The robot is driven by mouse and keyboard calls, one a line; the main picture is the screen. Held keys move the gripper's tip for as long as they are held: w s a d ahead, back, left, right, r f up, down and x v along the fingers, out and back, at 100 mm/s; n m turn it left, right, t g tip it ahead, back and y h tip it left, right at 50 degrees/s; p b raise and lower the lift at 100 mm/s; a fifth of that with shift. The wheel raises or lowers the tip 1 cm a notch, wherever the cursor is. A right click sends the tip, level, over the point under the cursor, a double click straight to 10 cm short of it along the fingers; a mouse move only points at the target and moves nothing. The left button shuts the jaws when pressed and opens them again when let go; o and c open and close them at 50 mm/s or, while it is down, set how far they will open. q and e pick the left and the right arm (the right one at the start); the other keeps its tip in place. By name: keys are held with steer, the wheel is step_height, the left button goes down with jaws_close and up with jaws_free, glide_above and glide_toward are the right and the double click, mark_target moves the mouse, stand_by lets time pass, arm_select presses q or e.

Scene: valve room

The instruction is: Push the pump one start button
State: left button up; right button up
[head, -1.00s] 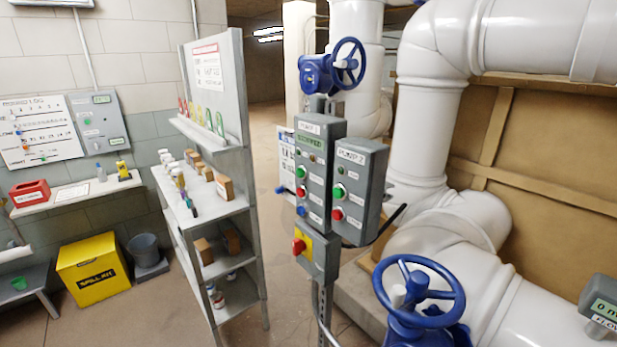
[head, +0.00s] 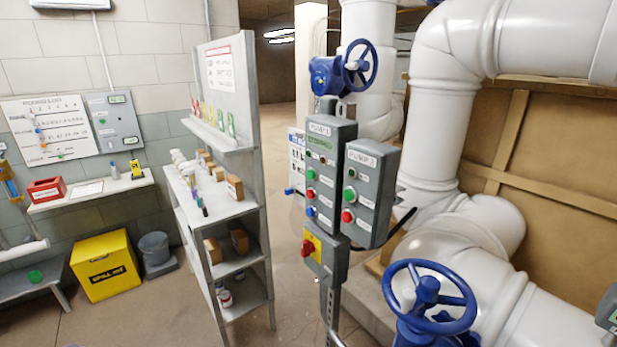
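The grey pump 1 control box (head: 328,165) stands on a post in the middle of the head view. Its green display (head: 320,144) appears to read "STOPPED". Below the display on its front are a green button (head: 311,175), a red button (head: 310,193) and a blue button (head: 309,211), each with a small label too blurred to read. The pump 2 box (head: 371,180) is mounted close beside it on the right, with its own green button (head: 349,195) and red button (head: 347,215).
Blue handwheels (head: 430,298) stand front right and above behind the box (head: 360,65). A grey shelf unit (head: 222,240) stands left of the post. Floor between them is clear.

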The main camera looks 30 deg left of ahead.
arm_select(q)
jaws_close()
stand_by(1.2)
